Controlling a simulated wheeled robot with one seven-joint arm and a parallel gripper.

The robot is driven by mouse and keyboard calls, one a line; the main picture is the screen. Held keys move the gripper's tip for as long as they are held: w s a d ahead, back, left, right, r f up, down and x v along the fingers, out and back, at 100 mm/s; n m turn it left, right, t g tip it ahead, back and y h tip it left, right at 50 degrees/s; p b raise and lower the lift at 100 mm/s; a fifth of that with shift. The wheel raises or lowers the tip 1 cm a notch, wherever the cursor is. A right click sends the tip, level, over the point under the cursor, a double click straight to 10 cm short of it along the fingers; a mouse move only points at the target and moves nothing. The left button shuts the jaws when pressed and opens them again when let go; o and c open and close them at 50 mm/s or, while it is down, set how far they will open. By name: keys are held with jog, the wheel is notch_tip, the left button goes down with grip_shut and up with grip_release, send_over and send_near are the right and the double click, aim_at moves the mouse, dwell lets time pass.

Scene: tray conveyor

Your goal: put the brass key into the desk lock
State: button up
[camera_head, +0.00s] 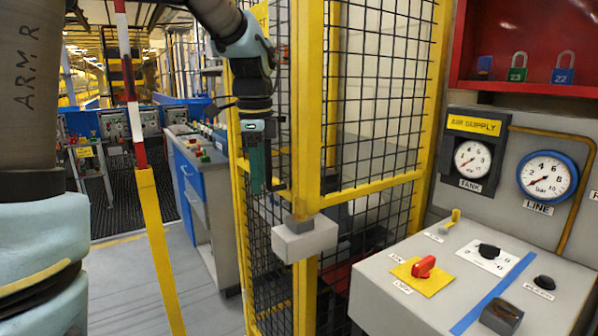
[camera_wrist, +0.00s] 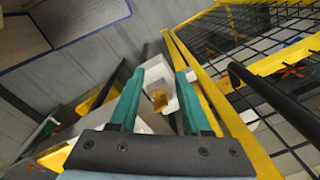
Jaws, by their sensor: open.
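My gripper (camera_head: 262,188) hangs beside the yellow fence post with its teal fingers apart and nothing visibly held. In the wrist view my gripper (camera_wrist: 159,72) points toward a white block, which shows between and beyond the fingers. A small brass-coloured piece (camera_wrist: 160,98) shows in the block's opening; it may be the brass key, but its shape is unclear. In the head view the white block (camera_head: 305,240) is on the post, with a grey part on top. On the grey desk, a small yellow upright piece (camera_head: 455,215) stands on a grey base; I cannot tell whether this is the desk lock.
The mesh fence (camera_head: 375,110) and its yellow post (camera_head: 307,100) stand close to my gripper. The desk also carries a red switch (camera_head: 424,266) on a yellow plate and black knobs. Gauges (camera_head: 548,176) and a red padlock cabinet (camera_head: 520,88) are behind it. Open floor lies left.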

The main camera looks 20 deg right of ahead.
aim_at(301, 199)
jog(key=d+r+m, duration=0.1)
jog(key=d+m, duration=0.1)
jog(key=m, duration=0.1)
jog(key=s+d+r+m+b, duration=0.1)
jog(key=d+m, duration=0.2)
jog(key=s+d+r+m+b, duration=0.1)
jog(key=d+r+m, duration=0.1)
jog(key=d, duration=0.1)
jog(key=shift+s+d+r+m, duration=0.15)
jog(key=shift+s+m, duration=0.1)
jog(key=shift+m, duration=0.15)
notch_tip(301, 199, down, 11)
jog(key=shift+r+p, duration=0.1)
jog(key=shift+p, duration=0.55)
jog(key=shift+c, duration=0.3)
grip_shut()
jog(key=shift+r, duration=0.3)
jog(key=shift+r+p, duration=0.35)
jog(key=shift+p, duration=0.3)
jog(key=shift+r+p, duration=1.25)
jog(key=shift+p, duration=0.1)
